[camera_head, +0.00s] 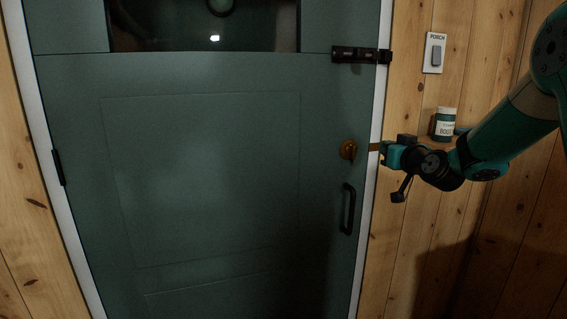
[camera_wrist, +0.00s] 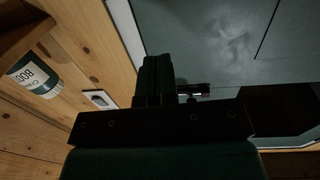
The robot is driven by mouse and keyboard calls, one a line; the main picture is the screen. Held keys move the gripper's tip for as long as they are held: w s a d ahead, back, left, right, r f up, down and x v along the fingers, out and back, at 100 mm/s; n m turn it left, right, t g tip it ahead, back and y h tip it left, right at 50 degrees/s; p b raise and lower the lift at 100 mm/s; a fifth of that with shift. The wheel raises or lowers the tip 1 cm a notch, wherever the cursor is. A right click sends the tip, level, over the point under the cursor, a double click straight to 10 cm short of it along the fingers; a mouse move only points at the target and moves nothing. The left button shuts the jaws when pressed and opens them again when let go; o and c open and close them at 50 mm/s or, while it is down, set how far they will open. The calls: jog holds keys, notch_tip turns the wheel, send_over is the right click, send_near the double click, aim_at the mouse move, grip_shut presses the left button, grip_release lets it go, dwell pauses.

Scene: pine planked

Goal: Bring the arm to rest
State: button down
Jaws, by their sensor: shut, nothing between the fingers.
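My gripper (camera_head: 377,147) is at the right of the head view, pointing left toward the door's edge. It is shut and holds nothing. In the wrist view its dark shut fingers (camera_wrist: 153,80) show in the middle. The green door (camera_head: 200,170) fills most of the head view and looks closed. A brass knob (camera_head: 348,149) sits on it just left of my gripper; I cannot tell whether they touch. A black pull handle (camera_head: 347,209) is below the knob. A black bolt (camera_head: 361,55) sits higher up, across the door's edge.
A labelled jar (camera_head: 445,125) stands on a small shelf behind my arm; it also shows in the wrist view (camera_wrist: 35,75). A switch marked PORCH (camera_head: 435,53) is on the pine wall above. A window (camera_head: 204,25) is in the door's top. Room below my gripper looks clear.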

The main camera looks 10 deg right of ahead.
jog(key=s+a+r+n+g+y+p, duration=0.1)
jog(key=s+a+n+g+y+p, duration=0.15)
jog(key=s+a, duration=0.4)
jog(key=s+a+r+n+g+y+p, duration=0.15)
jog(key=s+a+g, duration=0.25)
jog(key=a, duration=0.6)
jog(key=s+a+r+n+g+y+p, duration=0.1)
jog(key=s+a+g+y+p, duration=0.2)
jog(key=s+a, duration=0.35)
jog(key=s+a+n+g+h+p, duration=0.1)
jog(key=s+g, duration=0.3)
jog(key=s, duration=0.6)
jog(key=s+a+n+g+h+p, duration=0.1)
jog(key=s+a+g, duration=0.3)
jog(key=s, duration=0.7)
jog(key=shift+s+a+f+p, duration=0.15)
jog(key=shift+s+f+p, duration=0.1)
jog(key=shift+p, duration=0.4)
